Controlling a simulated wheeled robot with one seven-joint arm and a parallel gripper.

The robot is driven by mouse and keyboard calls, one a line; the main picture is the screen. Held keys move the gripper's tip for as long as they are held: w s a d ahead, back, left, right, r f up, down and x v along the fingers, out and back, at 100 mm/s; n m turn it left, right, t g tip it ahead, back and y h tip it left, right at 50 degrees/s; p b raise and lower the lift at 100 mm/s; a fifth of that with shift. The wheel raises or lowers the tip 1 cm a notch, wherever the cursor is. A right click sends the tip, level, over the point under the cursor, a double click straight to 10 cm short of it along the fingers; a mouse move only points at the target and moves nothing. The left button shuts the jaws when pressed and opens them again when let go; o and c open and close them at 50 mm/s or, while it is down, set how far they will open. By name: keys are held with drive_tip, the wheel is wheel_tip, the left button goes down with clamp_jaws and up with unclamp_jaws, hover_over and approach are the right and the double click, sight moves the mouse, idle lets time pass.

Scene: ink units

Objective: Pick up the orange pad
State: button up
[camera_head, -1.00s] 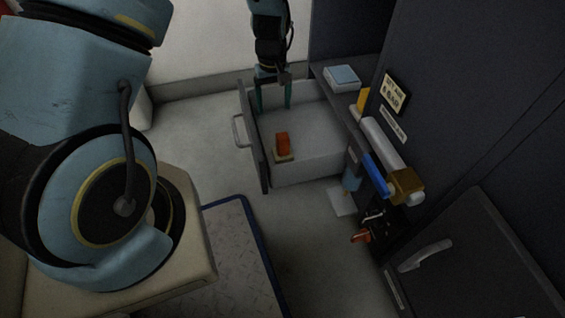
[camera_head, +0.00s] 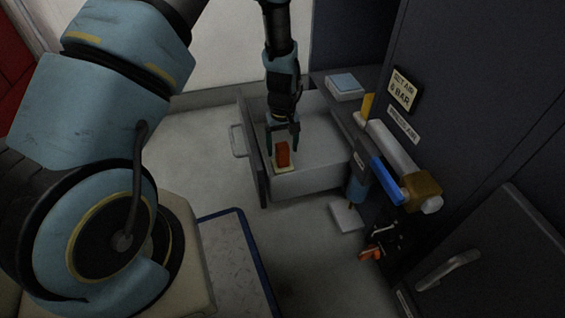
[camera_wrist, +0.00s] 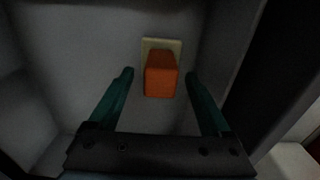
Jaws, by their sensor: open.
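The orange pad (camera_head: 283,154) is a small upright orange block on a pale, flat base (camera_head: 284,169) inside the open drawer (camera_head: 315,181). In the wrist view the orange pad (camera_wrist: 161,75) stands just beyond the fingertips, about midway between them, with part of the pale base (camera_wrist: 150,43) behind it. My gripper (camera_head: 283,149) reaches down into the drawer from above. In the wrist view my gripper (camera_wrist: 159,77) has its two green fingers spread apart with nothing between them that I can see touching.
The drawer's front panel (camera_head: 252,150) and handle (camera_head: 238,141) are on the left. A white box with a blue top (camera_head: 344,86) sits on the ledge at right. A grey cylinder (camera_head: 394,150) and blue bar (camera_head: 387,181) jut from the dark cabinet.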

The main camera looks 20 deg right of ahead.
wheel_tip(320, 180, down, 3)
drive_tip(key=shift+f+b, duration=0.1)
drive_tip(key=shift+b, duration=0.45)
clamp_jaws()
